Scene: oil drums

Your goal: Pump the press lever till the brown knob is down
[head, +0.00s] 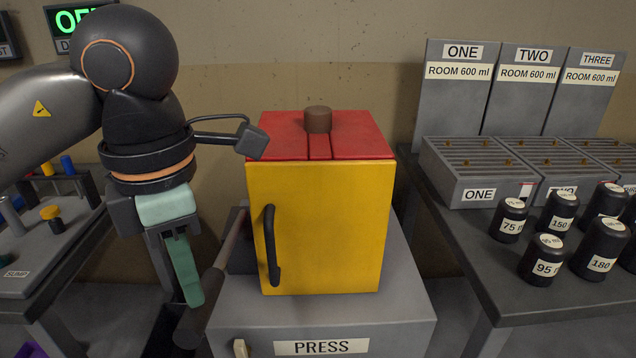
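The press is a yellow box (325,225) with a red top, standing on a grey base labelled PRESS (400,290). The brown knob (318,120) stands up above the middle of the red top. The press lever (213,290), a dark bar with a thick grip, slants down and toward me at the left of the box. My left gripper (187,285) points down just left of the lever, its green fingertip close to the grip. I cannot tell whether it touches the lever, or how far its fingers are apart. My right gripper is out of view.
A black handle (271,245) is on the yellow front. On the right, a dark table (470,255) holds grey labelled racks (475,193) and several black weights (542,258). On the left is a bench (45,255) with coloured knobs. A lit green sign (75,18) hangs behind my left arm.

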